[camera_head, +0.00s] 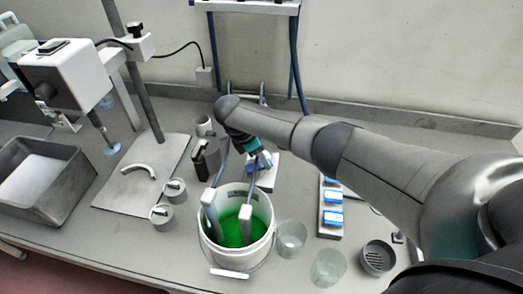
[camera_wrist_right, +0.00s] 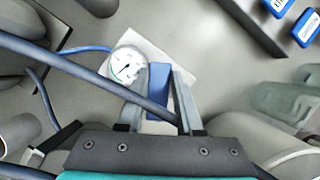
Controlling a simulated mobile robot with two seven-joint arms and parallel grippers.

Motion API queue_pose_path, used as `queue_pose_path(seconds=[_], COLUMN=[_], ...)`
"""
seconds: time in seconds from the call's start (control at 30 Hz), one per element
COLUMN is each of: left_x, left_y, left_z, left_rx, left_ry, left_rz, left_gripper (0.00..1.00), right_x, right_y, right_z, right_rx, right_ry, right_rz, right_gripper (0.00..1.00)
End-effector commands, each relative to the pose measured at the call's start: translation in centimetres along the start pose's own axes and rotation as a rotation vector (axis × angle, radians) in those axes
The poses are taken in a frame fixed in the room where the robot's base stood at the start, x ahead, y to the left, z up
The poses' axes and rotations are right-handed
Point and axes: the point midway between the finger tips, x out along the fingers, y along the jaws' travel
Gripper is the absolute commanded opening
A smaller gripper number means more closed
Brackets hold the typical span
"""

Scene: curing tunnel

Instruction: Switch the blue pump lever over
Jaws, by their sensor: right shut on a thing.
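My right gripper (camera_head: 259,157) reaches down over a small white-based unit (camera_head: 266,181) behind the bucket. In the right wrist view, the blue lever (camera_wrist_right: 158,88) stands between the two fingers of my right gripper (camera_wrist_right: 161,84), which is shut on it. A round white gauge (camera_wrist_right: 127,64) sits on the white base just left of the fingers. A grey-blue hose (camera_wrist_right: 88,76) crosses in front of the fingers and hides part of the grip. In the head view the arm's end mostly hides the lever. My left gripper is not in view.
A white bucket (camera_head: 231,258) of green liquid with hoses stands close in front. Clear cups (camera_head: 328,267), a dark slotted cup (camera_head: 377,257) and a blue-switched strip (camera_head: 330,232) lie to the right. A stirrer stand (camera_head: 140,80) and grey tray (camera_head: 40,205) are left.

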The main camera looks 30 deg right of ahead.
Motion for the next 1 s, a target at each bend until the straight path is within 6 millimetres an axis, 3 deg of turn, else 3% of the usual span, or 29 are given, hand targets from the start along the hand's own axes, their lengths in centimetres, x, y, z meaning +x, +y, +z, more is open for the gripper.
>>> queue_pose_path(seconds=[0.5, 1.0], left_x=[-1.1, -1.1], left_y=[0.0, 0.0], left_z=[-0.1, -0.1], left_rx=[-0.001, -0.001], left_ry=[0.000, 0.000], left_rz=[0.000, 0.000], left_gripper=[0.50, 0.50], right_x=[-0.1, -0.2], right_y=[-1.7, -2.1], right_z=[-0.4, -0.7], right_rx=[0.396, 0.535], right_ry=[0.001, 0.001], right_rz=[-0.167, -0.223], right_gripper=[0.00, 0.00])
